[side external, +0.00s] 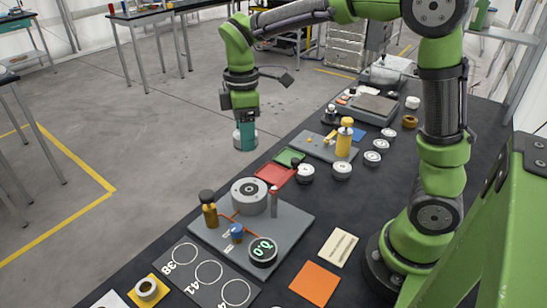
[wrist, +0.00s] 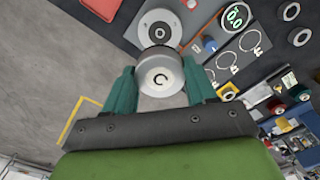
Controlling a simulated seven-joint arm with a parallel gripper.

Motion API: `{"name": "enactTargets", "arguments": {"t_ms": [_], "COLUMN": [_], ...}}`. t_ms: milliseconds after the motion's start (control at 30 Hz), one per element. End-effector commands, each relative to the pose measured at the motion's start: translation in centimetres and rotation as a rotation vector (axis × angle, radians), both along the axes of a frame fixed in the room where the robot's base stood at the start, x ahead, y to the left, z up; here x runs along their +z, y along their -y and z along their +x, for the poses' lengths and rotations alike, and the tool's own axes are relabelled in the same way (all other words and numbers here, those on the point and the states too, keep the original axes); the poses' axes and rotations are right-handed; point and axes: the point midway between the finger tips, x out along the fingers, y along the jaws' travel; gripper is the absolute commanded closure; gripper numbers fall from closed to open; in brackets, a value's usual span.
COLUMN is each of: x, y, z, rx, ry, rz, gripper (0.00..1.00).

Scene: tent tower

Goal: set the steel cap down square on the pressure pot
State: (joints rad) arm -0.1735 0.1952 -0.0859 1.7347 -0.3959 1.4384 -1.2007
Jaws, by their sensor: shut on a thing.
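My gripper (side external: 244,137) has teal fingers shut on the steel cap (wrist: 160,78), a round silver piece with a small dark mark on its face. In the side view the fingers mostly hide the cap (side external: 238,141). The pressure pot (side external: 250,197) is a grey cylinder with a dark ring on top, standing on a grey base plate (side external: 290,222). The cap is held in the air, apart from the pot and beyond it in the side view. In the wrist view the pot (wrist: 160,22) shows just above the cap, partly covered by it.
A mat with numbered circles (side external: 208,272) lies in front. Several silver discs and a yellow bottle (side external: 344,140) stand farther back.

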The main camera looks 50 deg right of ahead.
Motion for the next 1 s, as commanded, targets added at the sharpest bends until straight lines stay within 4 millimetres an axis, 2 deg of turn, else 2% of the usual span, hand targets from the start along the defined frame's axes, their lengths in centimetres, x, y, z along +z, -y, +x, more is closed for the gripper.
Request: {"name": "enactTargets", "arguments": {"t_ms": [267,500,667,900,1000], "x": [-3.7,-8.1,-9.5,-12.6,-12.8], "y": [0.0,0.0,0.0,0.0,0.0], "z": [0.0,-0.1,0.0,-0.1,0.0], "rx": [0.001,0.0,0.001,0.001,0.001], "ry": [-0.001,-0.001,0.0,-0.001,0.003], "rz": [0.0,0.0,0.0,0.001,0.0], "gripper": [0.85,0.85,0.85,0.85,0.85]}}
